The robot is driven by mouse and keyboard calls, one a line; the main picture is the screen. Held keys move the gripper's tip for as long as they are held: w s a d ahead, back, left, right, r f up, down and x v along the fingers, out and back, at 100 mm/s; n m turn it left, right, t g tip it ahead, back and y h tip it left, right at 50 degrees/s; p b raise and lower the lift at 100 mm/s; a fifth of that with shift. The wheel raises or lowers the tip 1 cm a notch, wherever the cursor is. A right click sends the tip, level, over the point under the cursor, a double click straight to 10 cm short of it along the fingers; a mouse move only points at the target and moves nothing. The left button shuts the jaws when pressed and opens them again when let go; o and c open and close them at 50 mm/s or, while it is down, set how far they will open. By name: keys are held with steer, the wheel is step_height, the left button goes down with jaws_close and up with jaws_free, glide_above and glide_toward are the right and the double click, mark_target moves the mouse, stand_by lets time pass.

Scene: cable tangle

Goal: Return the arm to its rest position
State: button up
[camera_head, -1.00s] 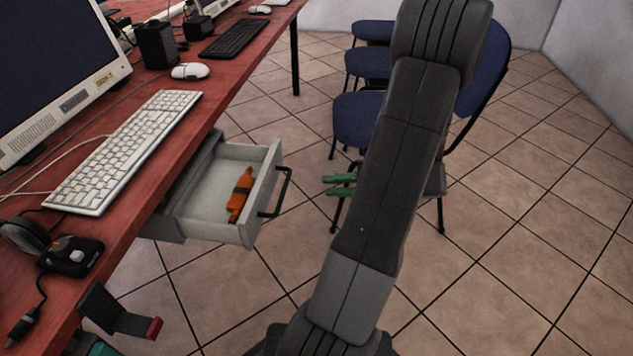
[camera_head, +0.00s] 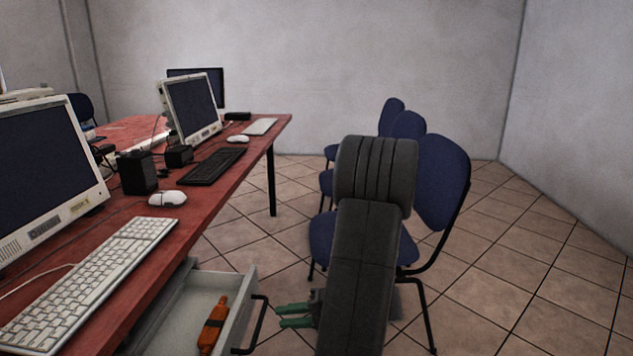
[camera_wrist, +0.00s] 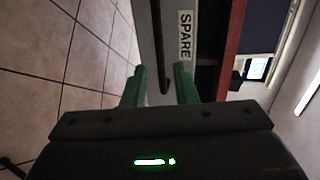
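My gripper (camera_head: 296,316) shows in the head view just right of the open drawer, with its two green fingers pointing left. It also shows in the wrist view (camera_wrist: 158,86), where the fingers stand apart with nothing held between them. My dark arm fills the lower middle of the head view and hides part of the gripper's body. The drawer (camera_head: 242,318) is pulled out under the desk, and its dark handle (camera_head: 259,322) lies close to the fingertips. An orange item with a dark band (camera_head: 213,325) lies inside the drawer.
A red desk (camera_head: 190,205) with keyboards, mice and monitors runs along the left. Blue chairs (camera_head: 440,180) stand behind and right of my arm. The wrist view shows a "SPARE" label (camera_wrist: 186,35) on the drawer front. Tiled floor (camera_head: 530,270) is open at the right.

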mark_target(259, 319)
steer(key=b+x, duration=0.1)
steer(key=x, duration=0.6)
steer(key=shift+a, duration=0.15)
